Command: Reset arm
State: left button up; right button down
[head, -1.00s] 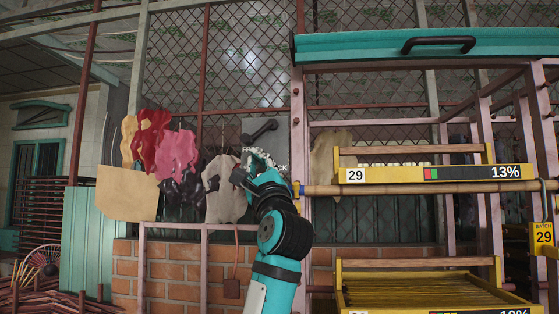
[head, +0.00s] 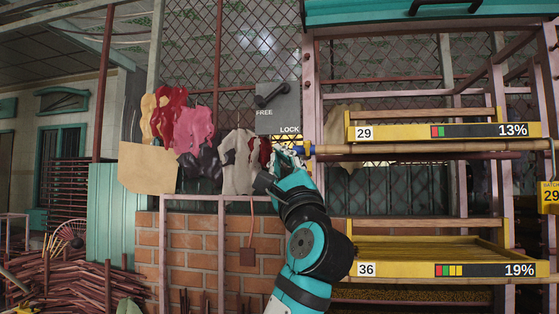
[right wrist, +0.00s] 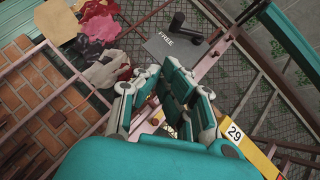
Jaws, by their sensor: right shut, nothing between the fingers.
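My right arm rises from the bottom of the head view, and its right gripper (head: 286,158) is in front of the mesh wall, below the grey lock plate. In the right wrist view the right gripper (right wrist: 170,88) has its fingers together with nothing held. The grey plate (head: 278,117) reads FREE and LOCK, and its dark lever handle (head: 270,96) lies slanted near FREE. The plate (right wrist: 178,48) and lever (right wrist: 177,24) also show in the right wrist view, apart from the fingers. My left gripper is in neither view.
A yellow tray marked 29 (head: 470,131) and one marked 36 (head: 400,270) sit in the rack at right. A bamboo pole (head: 440,148) runs beneath the upper tray. Gloves (head: 180,125) hang at left above a brick wall (head: 190,245). Sticks (head: 80,285) lie lower left.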

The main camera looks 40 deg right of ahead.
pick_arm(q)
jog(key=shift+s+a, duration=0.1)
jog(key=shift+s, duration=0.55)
